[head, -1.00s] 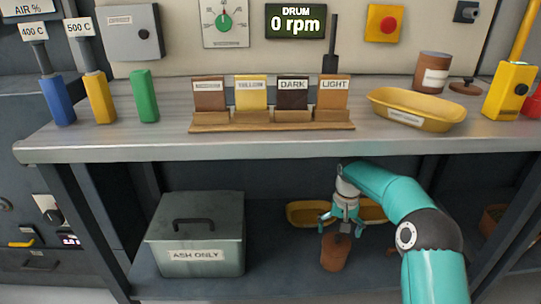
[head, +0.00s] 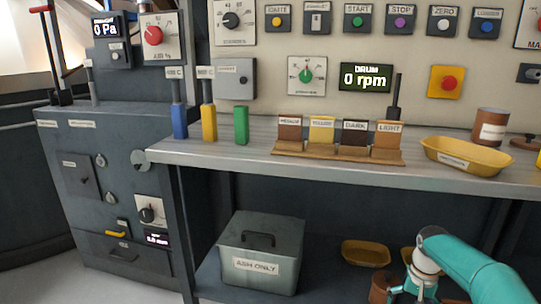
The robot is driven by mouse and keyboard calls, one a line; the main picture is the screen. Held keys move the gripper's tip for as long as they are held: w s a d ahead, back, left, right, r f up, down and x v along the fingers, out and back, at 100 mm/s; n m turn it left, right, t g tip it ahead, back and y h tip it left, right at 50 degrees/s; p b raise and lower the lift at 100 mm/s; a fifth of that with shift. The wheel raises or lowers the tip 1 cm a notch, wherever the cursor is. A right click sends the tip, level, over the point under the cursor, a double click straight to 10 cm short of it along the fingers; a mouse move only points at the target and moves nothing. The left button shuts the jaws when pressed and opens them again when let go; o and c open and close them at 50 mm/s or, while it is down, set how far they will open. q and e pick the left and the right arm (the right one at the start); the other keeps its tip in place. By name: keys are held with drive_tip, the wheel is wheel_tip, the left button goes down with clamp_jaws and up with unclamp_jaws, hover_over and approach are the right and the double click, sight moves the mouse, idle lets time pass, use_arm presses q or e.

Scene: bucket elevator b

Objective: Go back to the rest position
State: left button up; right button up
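My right arm, teal with a white wrist, reaches in from the lower right in the head view. Its gripper (head: 418,292) is at the bottom edge of the picture, low in front of the shelf under the bench. The fingers are partly cut off, so whether they are open or shut cannot be told. A brown pot (head: 381,287) stands just left of the gripper; whether they touch is unclear. My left gripper is not in view.
The metal bench (head: 225,153) runs above my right arm, holding a card rack (head: 335,152) and a yellow tray (head: 467,155). Below are an ash box (head: 262,252) and a yellow tray (head: 366,254). A grey cabinet (head: 110,190) stands left. Floor is clear at lower left.

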drive_tip(key=s+a+f+n+g+y, duration=0.3)
drive_tip(key=s+a+f+g, duration=0.1)
drive_tip(key=s+a+f, duration=1.25)
drive_tip(key=s+a+f+t+y, duration=0.15)
drive_tip(key=s+a, duration=0.25)
drive_tip(key=s, duration=0.4)
drive_tip(key=s+a+f+t, duration=0.1)
drive_tip(key=s+a+f, duration=0.25)
drive_tip(key=s, duration=0.45)
use_arm(q)
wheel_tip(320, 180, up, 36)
drive_tip(key=p, duration=3.6)
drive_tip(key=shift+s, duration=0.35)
use_arm(e)
wheel_tip(320, 180, up, 36)
drive_tip(key=w+t, duration=0.2)
drive_tip(key=shift+w, duration=0.35)
drive_tip(key=shift+h, duration=0.25)
